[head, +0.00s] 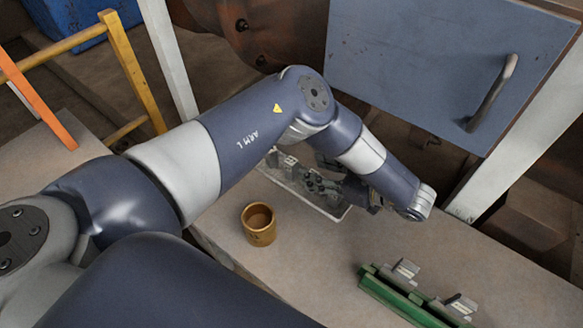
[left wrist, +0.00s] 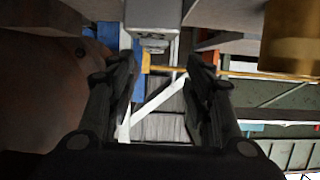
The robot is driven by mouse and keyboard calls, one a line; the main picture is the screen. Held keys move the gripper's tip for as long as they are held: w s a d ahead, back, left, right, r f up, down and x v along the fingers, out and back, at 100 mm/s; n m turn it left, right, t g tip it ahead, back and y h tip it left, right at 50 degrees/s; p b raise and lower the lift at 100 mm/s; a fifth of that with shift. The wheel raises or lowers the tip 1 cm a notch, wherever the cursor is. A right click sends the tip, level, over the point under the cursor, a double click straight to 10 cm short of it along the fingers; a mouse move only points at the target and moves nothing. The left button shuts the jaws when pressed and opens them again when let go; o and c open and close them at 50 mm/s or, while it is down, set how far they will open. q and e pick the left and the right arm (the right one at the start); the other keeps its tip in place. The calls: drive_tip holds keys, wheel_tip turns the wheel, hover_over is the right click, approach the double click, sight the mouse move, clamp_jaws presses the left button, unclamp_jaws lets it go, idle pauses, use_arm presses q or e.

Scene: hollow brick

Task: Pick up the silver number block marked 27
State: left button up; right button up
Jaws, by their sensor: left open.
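My left gripper (head: 325,185) is low over a pale tray (head: 329,210), under my own forearm, which partly hides it. In the left wrist view, its two dark fingers (left wrist: 160,72) stand apart with an empty gap. A silver block (left wrist: 153,30) shows just beyond the fingertips, roughly in line with the gap, and appears apart from them. In the head view, silver blocks (head: 284,163) sit on the tray left of the gripper. More silver blocks (head: 405,268) stand in a green rack (head: 388,292) at lower right. No number is readable on any block. My right gripper is not seen.
A brass cup (head: 259,224) stands on the bench (head: 310,262) left of the gripper; it also shows in the left wrist view (left wrist: 290,38). A blue-grey panel with a handle (head: 493,92) is behind. Bare bench lies between cup and rack.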

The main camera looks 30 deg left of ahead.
sight(293, 162)
use_arm(q)
drive_tip(key=x, duration=0.5)
drive_tip(key=p+x, duration=0.1)
drive_tip(key=x, duration=0.1)
drive_tip(key=shift+w+f, duration=0.35)
drive_tip(key=shift+w, duration=0.05)
drive_tip(key=shift+d, duration=0.1)
drive_tip(key=c, duration=0.3)
clamp_jaws()
